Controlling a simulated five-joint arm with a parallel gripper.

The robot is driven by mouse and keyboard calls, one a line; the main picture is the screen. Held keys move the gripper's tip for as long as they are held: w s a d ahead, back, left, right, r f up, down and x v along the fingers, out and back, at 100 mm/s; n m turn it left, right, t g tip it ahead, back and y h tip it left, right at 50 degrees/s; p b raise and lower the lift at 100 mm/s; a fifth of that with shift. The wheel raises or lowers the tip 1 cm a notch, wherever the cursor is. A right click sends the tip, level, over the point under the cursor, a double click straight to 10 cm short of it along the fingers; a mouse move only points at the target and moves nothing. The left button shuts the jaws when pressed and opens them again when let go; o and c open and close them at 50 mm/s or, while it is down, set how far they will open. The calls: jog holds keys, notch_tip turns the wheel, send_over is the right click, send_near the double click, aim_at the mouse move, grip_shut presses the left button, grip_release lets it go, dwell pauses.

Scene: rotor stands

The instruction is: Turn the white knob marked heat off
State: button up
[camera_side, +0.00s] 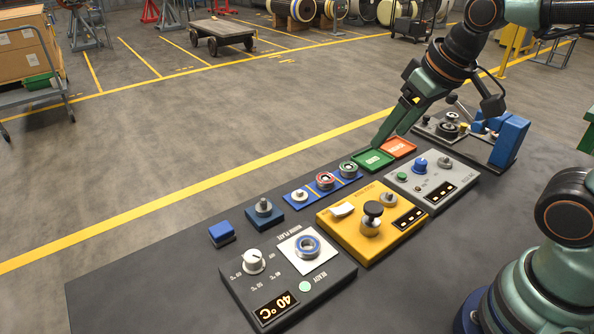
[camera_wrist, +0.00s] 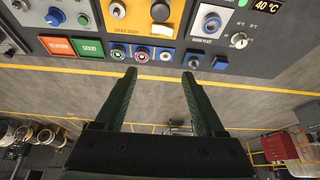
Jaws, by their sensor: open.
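The white knob (camera_side: 253,260) sits at the left of a dark heater panel (camera_side: 325,282), with temperature marks around it. The panel's display (camera_side: 276,308) reads 40 °C, and a round pale green light (camera_side: 305,286) marked READY shows on it. A blue-ringed bearing (camera_side: 307,247) rests on the panel's white plate. In the wrist view the knob (camera_wrist: 239,41) is right of my fingers and beyond their tips. My gripper (camera_side: 388,140) is open and empty. In the side view its tips appear near the green tray, well away from the knob. It also shows in the wrist view (camera_wrist: 159,73).
A yellow panel (camera_side: 350,246) with a black knob (camera_side: 373,210) and a grey panel (camera_side: 432,176) stand beside the heater panel. A blue strip (camera_side: 300,204) holds ring parts. Green (camera_side: 366,168) and orange (camera_side: 398,152) trays lie behind. A blue block (camera_side: 222,233) is near the knob.

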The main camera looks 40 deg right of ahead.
jog(key=w+a+f+n+g, duration=0.25)
jog(key=w+a, duration=0.45)
jog(key=a, duration=0.4)
jog(key=g, duration=0.3)
send_over(253, 256)
notch_tip(253, 256, down, 8)
jog(key=shift+n+t, duration=0.25)
notch_tip(253, 256, down, 11)
jog(key=shift+w+f, duration=0.1)
jog(key=shift+f, duration=0.05)
grip_shut()
